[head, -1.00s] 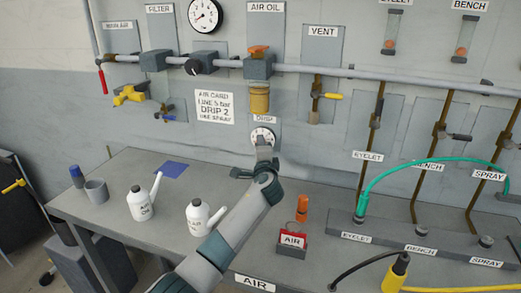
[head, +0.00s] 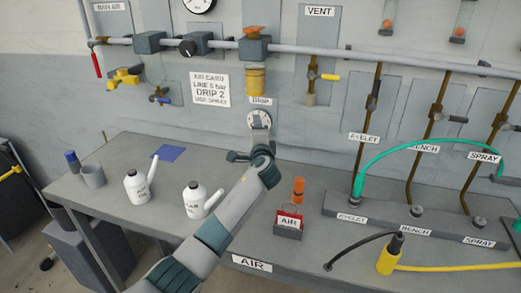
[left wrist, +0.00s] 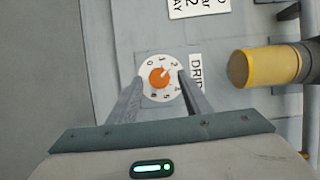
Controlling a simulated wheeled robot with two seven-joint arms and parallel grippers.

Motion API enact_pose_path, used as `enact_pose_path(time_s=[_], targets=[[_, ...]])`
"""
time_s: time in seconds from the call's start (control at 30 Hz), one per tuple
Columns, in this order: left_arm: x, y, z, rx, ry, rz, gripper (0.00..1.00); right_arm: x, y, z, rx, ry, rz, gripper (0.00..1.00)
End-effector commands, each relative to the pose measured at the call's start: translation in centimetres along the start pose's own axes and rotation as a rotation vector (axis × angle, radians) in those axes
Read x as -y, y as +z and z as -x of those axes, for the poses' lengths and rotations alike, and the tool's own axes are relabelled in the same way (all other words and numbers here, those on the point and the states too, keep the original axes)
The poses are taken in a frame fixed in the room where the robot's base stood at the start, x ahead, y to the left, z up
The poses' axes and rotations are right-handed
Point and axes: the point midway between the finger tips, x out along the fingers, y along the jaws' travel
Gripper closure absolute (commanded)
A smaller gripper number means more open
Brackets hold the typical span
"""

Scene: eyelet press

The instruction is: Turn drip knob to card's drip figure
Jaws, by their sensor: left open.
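The drip knob is an orange knob (left wrist: 160,77) on a white numbered dial, seen in the left wrist view. A light mark on it points up and right, seemingly toward the 2. The dial (head: 259,118) also shows in the head view, under the DRIP label. The card (head: 209,89) on the wall reads DRIP 2. My left gripper (left wrist: 160,84) is open, with one finger on each side of the dial and gaps to the orange knob. In the head view my left gripper (head: 259,137) is just below the dial. My right gripper is out of view.
The yellow oil bowl (head: 255,79) hangs above the dial. A green hose (head: 420,161) arches at the right.

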Motion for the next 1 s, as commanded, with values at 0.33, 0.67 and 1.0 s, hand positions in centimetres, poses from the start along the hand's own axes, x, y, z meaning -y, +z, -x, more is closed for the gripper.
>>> enact_pose_path(time_s=[0.33, 0.67, 1.0], targets=[[-0.2, 0.0, 3.6, -0.002, 0.0, 0.001, 0.55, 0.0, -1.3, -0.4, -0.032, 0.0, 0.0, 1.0], [-0.3, 0.0, 8.7, -0.003, 0.001, 0.002, 0.55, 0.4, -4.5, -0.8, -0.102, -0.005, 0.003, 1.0], [-0.2, 0.0, 14.4, -0.003, 0.001, 0.002, 0.55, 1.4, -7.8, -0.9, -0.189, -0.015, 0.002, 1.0]])
